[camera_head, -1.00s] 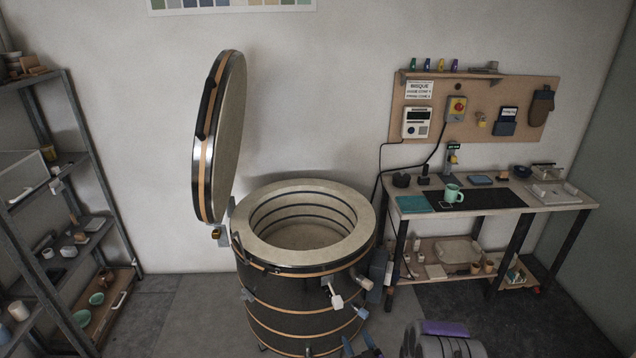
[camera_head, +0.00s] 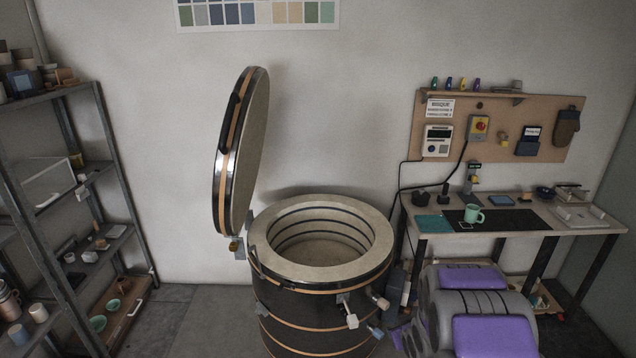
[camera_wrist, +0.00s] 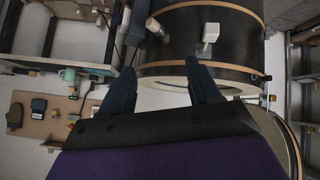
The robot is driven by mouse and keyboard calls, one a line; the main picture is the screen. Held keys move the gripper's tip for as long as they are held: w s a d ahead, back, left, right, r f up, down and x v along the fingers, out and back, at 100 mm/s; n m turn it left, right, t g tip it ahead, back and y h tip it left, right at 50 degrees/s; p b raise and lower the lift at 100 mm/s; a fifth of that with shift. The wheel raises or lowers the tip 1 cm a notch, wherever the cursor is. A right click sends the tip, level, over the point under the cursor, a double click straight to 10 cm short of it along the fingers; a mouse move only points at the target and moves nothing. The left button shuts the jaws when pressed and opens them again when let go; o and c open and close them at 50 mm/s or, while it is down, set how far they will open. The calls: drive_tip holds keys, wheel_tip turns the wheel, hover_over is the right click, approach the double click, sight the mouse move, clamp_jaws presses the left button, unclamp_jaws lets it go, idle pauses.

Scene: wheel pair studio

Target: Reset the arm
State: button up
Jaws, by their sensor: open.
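My gripper (camera_wrist: 160,85) shows in the wrist view with its two dark fingers spread wide and nothing between them. Beyond the fingertips is the side of the round top-loading kiln (camera_wrist: 190,40), which appears upside down there. In the head view the kiln (camera_head: 318,312) stands upright in the middle with its lid (camera_head: 243,150) raised and its pale inside empty as far as I can see. My grey and purple arm (camera_head: 480,310) is folded at the lower right of the head view, in front of the work table. The gripper's fingers are not clearly visible in that view.
A metal shelf rack (camera_head: 105,150) with pots stands at the left. The work table (camera_head: 440,227) at the right holds a green mug (camera_head: 474,214) on a black mat. A pegboard (camera_head: 555,130) hangs above it. Floor between rack and kiln (camera_head: 190,320) is clear.

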drive_tip(key=s+a+r+m+g+h, duration=0.1)
drive_tip(key=s+r+g, duration=0.2)
drive_tip(key=s+r, duration=0.5)
drive_tip(key=s+a+r+m+g, duration=0.1)
drive_tip(key=s+r+m+g, duration=0.15)
drive_tip(key=s+r, duration=0.6)
drive_tip(key=s+a+r+g, duration=0.1)
drive_tip(key=s+a+r, duration=0.1)
drive_tip(key=s, duration=0.7)
drive_tip(key=s+a+r+g+y, duration=0.1)
drive_tip(key=s+a+r+g, duration=0.1)
drive_tip(key=s, duration=0.7)
drive_tip(key=s+a+r+g, duration=0.2)
drive_tip(key=s+a, duration=0.2)
drive_tip(key=s, duration=0.6)
drive_tip(key=shift+r, duration=0.4)
